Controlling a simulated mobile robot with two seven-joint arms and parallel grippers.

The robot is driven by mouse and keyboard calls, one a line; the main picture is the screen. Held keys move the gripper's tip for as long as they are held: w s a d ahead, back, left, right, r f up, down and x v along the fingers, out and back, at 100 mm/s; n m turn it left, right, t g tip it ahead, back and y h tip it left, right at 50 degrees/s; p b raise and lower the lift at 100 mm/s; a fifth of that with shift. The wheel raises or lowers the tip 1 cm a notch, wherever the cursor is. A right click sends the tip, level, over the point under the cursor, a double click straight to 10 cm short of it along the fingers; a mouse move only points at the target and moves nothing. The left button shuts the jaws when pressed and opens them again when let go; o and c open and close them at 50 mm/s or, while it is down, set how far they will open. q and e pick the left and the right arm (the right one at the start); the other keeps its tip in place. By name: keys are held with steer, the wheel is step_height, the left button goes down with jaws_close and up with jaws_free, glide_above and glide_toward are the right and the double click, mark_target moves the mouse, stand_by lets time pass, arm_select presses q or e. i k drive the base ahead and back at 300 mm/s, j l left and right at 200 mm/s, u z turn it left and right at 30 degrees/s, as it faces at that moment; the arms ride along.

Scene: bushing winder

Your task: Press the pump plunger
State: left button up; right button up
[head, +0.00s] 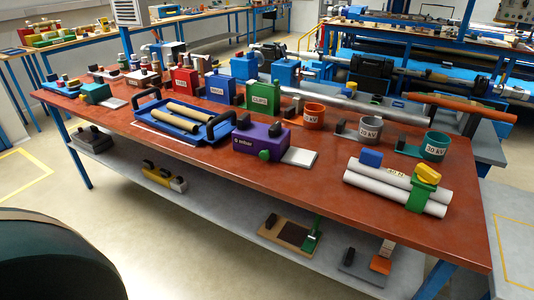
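No part is clearly marked as the pump or its plunger, and I cannot tell for certain which one it is. A purple unit (260,138) with a black block on top, a green knob (264,155) and a light grey plate (299,157) sits at the front middle of the red-brown table (330,215). A small teal unit (96,92) with a dark block on top stands near the table's left end. Neither of my grippers shows in the head view.
A blue tray (158,124) holds tan rods. Grey tubes (385,187) lie at the right. Labelled boxes and cups, such as a green cup (435,146), line the back. A lower shelf (220,200) holds several tools.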

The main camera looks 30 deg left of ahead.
mark_target(265, 156)
steer(key=i+j, duration=0.15)
steer(key=j, duration=0.25)
steer(key=i+j, duration=0.15)
steer(key=j, duration=0.25)
steer(key=i+j, duration=0.15)
steer(key=j, duration=0.25)
steer(key=i+j, duration=0.15)
steer(key=j, duration=0.2)
steer(key=i+j, duration=0.15)
steer(key=j, duration=0.25)
steer(key=i+j, duration=0.15)
steer(key=j, duration=0.25)
steer(key=k+l, duration=0.4)
steer(key=k, duration=0.15)
steer(key=i+j, duration=0.4)
steer(key=i, duration=0.15)
